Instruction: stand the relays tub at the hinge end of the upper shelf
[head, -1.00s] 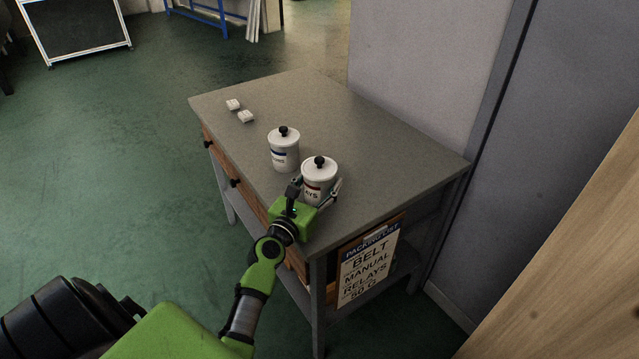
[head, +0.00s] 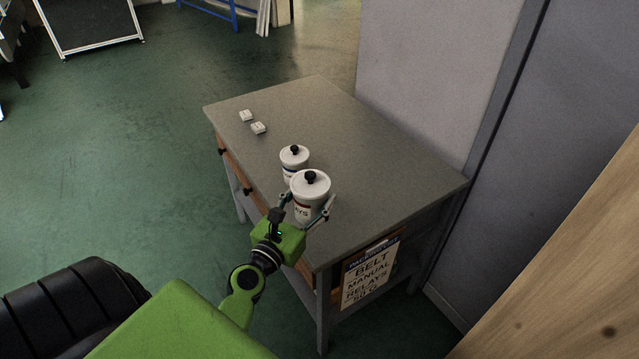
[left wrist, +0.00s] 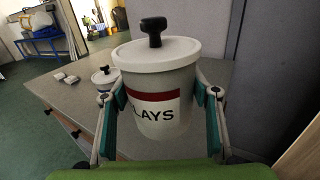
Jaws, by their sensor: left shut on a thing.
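The relays tub (head: 310,190) is a white lidded tub with a black knob and a red band. In the left wrist view the tub (left wrist: 158,85) shows the letters "LAYS". My left gripper (head: 306,211) is shut on its sides, and the tub is upright. It appears raised above the table top, its base partly hidden by the gripper. The right gripper is not in view. No upper shelf or hinge shows clearly.
A second white tub (head: 293,157) with a blue band stands just behind on the grey table (head: 390,165). Two small white blocks (head: 252,121) lie near the far left edge. A wooden panel (head: 570,270) is at right.

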